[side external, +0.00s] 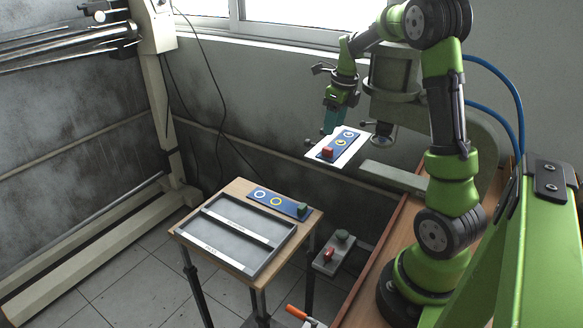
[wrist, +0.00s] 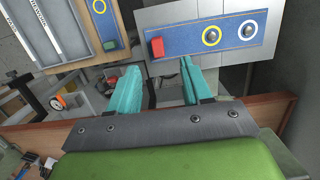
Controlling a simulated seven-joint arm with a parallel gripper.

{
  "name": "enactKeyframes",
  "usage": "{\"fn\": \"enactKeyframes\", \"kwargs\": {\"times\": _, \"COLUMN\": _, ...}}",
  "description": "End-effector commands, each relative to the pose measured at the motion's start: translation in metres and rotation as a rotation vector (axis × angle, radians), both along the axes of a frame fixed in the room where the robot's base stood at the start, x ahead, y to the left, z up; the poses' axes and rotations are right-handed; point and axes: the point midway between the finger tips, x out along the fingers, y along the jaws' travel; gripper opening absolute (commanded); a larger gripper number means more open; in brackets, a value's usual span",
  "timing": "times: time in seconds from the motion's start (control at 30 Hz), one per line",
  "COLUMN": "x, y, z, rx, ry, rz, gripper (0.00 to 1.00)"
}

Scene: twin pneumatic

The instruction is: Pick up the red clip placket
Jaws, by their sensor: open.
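The red clip placket (side external: 331,148) is a blue strip with a red clip at one end and ringed studs along it. It lies on a white plate (side external: 346,157) at the machine. In the wrist view the strip (wrist: 193,45) spans the upper right, with its red clip (wrist: 157,47) at the left end. My gripper (side external: 336,112) is above the plate, by its far side. In the wrist view its teal fingers (wrist: 160,66) are spread apart with nothing between them, and the red clip appears just beyond the gap.
A wooden table (side external: 237,190) holds a grey tray (side external: 262,262) and another blue placket (side external: 265,199) with a green clip (side external: 303,208). A small control box (side external: 328,263) with red and green buttons stands between table and bench. The machine arm stands close behind the plate.

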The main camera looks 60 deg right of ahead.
Motion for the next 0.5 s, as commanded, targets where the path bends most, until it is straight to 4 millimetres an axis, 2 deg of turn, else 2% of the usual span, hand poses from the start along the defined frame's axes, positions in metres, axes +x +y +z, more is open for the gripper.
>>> {"fn": "enactKeyframes", "kwargs": {"times": 0.1, "x": 0.002, "y": 0.0, "z": -0.019, "rx": 0.001, "ry": 0.002, "rz": 0.001, "gripper": 0.49}}
{"fn": "enactKeyframes", "kwargs": {"times": 0.33, "x": 0.005, "y": 0.001, "z": -0.036, "rx": 0.001, "ry": 0.001, "rz": 0.002, "gripper": 0.49}}
{"fn": "enactKeyframes", "kwargs": {"times": 0.5, "x": 0.006, "y": 0.004, "z": -0.062, "rx": 0.003, "ry": 0.002, "rz": 0.001, "gripper": 0.49}}
